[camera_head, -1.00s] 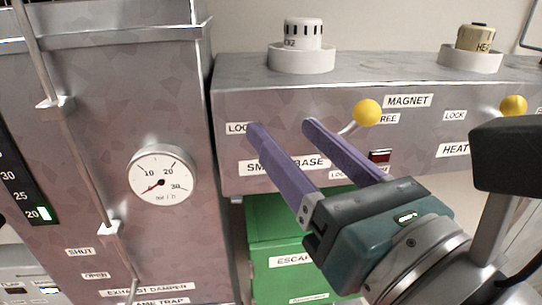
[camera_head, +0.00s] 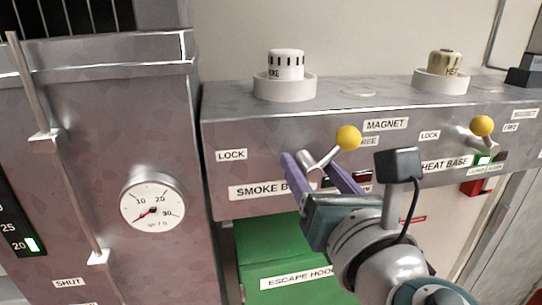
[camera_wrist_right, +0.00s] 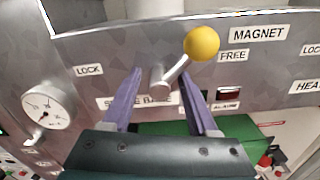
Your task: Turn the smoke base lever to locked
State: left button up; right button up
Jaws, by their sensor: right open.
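The smoke base lever is a short metal arm with a yellow ball knob (camera_head: 348,138) on the grey panel (camera_head: 225,185). It slants up and right toward the FREE label; the LOCK label (camera_head: 231,155) is to its left. It also shows in the right wrist view (camera_wrist_right: 201,44). My right gripper (camera_head: 318,166) is open, its purple fingers apart at the lever's lower end. In the right wrist view the lever's pivot shows between and beyond the fingertips (camera_wrist_right: 162,80). I cannot tell whether they touch it. My left gripper is not in view.
A second yellow-knobbed lever (camera_head: 481,126) is at the HEAT BASE label on the right. Smoke (camera_head: 286,65) and heat (camera_head: 444,63) detectors stand on top. A round gauge (camera_head: 153,203) is left. A green escape hood box (camera_head: 270,250) is below.

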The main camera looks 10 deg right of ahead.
grip_shut()
dwell(0.5)
jog(key=shift+r, duration=0.1)
dwell(0.9)
